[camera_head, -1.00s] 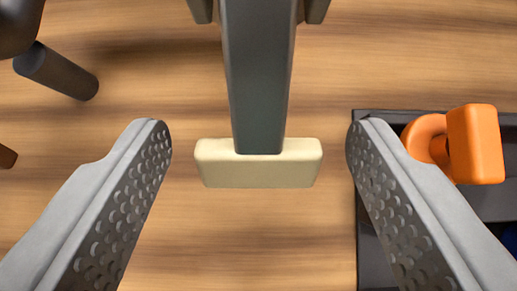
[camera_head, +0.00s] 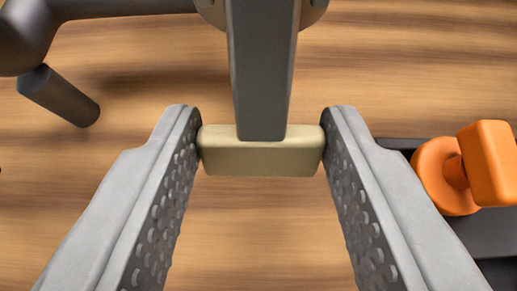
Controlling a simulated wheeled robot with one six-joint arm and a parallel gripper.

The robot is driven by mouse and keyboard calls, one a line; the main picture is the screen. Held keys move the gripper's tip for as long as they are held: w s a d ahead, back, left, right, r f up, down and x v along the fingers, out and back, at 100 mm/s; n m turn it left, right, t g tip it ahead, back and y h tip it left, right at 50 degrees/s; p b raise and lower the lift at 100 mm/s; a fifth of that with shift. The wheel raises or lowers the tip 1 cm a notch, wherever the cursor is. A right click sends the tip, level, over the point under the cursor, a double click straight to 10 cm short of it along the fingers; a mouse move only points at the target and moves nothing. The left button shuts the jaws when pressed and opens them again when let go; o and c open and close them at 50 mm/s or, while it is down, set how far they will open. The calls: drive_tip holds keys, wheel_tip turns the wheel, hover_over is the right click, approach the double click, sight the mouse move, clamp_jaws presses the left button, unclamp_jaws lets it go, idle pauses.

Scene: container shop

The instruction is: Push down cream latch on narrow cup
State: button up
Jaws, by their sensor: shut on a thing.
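The cream latch (camera_head: 262,158) is a small block at the end of a dark grey lever (camera_head: 262,75) in the middle of the view. My gripper (camera_head: 262,145) is shut on the cream latch, with one fingertip touching each short end. The lever comes down from the top edge, where a rounded mount shows only in part. I cannot make out the narrow cup itself in this view.
An orange knob (camera_head: 488,165) stands at the right over a dark tray or box (camera_head: 480,238), close to my right finger. A dark curved pipe-like part (camera_head: 60,95) is at the upper left. Bare wooden surface (camera_head: 260,235) lies below the latch.

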drive_tip(key=o, duration=1)
drive_tip(key=v, duration=1.7)
drive_tip(key=shift+s, duration=0.15)
